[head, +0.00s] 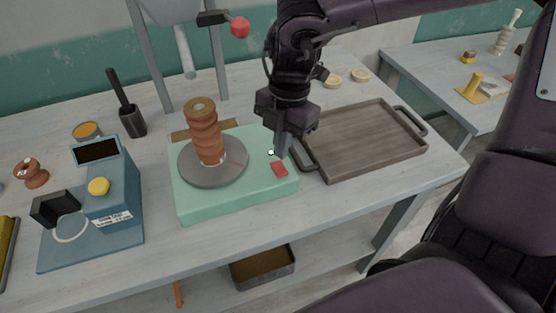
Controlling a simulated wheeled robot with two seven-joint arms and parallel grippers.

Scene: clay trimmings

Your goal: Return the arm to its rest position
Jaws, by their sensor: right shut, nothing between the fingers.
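My right arm (290,60) reaches in from the upper right and bends down over the table. Its gripper (281,152) points downward and is shut, with nothing held. The fingertips are close to the right side of the green pottery wheel base (235,200), near a small red switch (280,169). I cannot tell whether they touch it. A ribbed brown clay piece (205,135) stands upright on the grey wheel disc (232,173). My left gripper is not in view.
A wooden tray (365,150) with dark handles lies right of the gripper. A blue device (115,195) with a yellow knob stands at the left. A black holder (132,122) and a red-knobbed lever (239,27) stand behind. A second table (440,65) is at the right.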

